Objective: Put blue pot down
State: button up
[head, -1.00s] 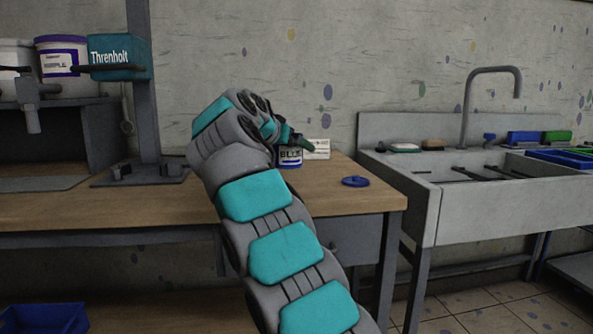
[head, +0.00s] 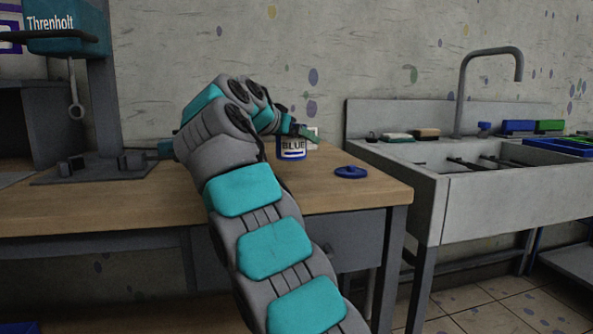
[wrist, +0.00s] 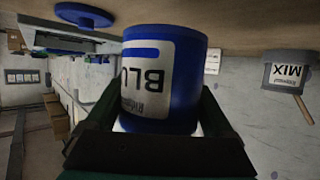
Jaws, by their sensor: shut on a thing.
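The blue pot (head: 291,148), with a white "BLUE" label, is at the right part of the wooden workbench (head: 330,192), close to its top. In the wrist view the pot (wrist: 183,75) fills the middle, between the fingers of my gripper (wrist: 155,122). My gripper is shut on it. The wrist picture is upside down, and the pot's base appears at or very near the wooden surface; I cannot tell whether it touches. In the head view my arm hides most of the gripper. A blue lid (head: 351,172) lies on the bench to the right of the pot.
A white card (head: 313,133) stands behind the pot. A "MIX" pot (wrist: 287,72) with a stick shows in the wrist view. The sink (head: 470,165) stands right of the bench. A teal "Threnholt" press (head: 70,30) is at the left. The bench's front right is clear.

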aim_at(283, 147)
jog(key=shift+s+f+b, duration=0.1)
jog(key=shift+f+b, duration=0.95)
jog(key=shift+f, duration=1)
jog(key=shift+f, duration=0.15)
jog(key=o, duration=1.5)
jog(key=shift+r, duration=0.25)
jog(key=v, duration=1.2)
jog(key=shift+f, duration=0.15)
